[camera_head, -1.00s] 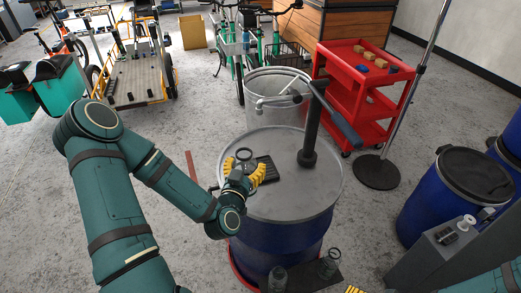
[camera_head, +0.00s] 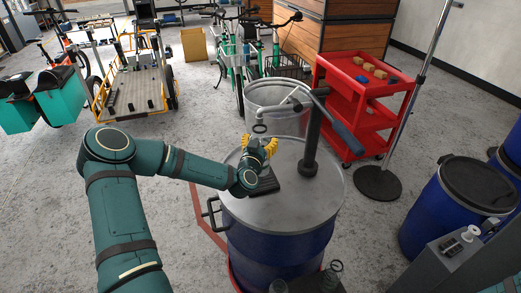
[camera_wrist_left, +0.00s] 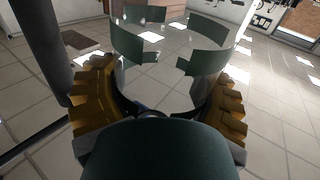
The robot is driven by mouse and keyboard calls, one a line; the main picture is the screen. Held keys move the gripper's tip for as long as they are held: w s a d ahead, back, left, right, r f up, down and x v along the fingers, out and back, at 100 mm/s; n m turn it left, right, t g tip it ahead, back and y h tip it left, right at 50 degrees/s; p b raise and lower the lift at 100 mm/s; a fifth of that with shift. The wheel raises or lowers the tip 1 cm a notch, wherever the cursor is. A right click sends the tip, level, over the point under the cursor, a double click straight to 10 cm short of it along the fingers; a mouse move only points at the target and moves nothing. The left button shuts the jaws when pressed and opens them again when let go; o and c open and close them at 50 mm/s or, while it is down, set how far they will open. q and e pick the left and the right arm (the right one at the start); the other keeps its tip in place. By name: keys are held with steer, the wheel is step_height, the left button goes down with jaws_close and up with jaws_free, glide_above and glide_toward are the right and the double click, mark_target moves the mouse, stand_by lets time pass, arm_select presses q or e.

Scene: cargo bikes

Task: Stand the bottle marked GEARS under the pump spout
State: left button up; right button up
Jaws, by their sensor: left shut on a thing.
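My left gripper (camera_head: 260,147), with yellow fingers, is shut on a clear bottle (camera_head: 260,128), whose ring-shaped top shows above the fingers. In the left wrist view the clear bottle (camera_wrist_left: 165,75) stands between both fingers with dark label panels; no marking can be read. The pump (camera_head: 312,135) rises from the blue drum's grey lid (camera_head: 285,212). Its spout (camera_head: 266,113) reaches left, just above the bottle in the picture; exact alignment cannot be told. A black mat (camera_head: 265,187) lies on the lid below the gripper. My right gripper is out of view.
Two more clear bottles, one at left (camera_head: 279,286) and one at right (camera_head: 331,275), stand on a dark surface in front of the drum. A red cart (camera_head: 345,95), a stand base (camera_head: 377,184) and another blue drum (camera_head: 445,215) are to the right.

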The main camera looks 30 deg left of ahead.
arm_select(q)
steer(key=shift+f, duration=1.75)
steer(key=shift+b, duration=0.3)
steer(key=shift+f, duration=0.2)
steer(key=o, duration=1.1)
steer(key=shift+o, duration=0.2)
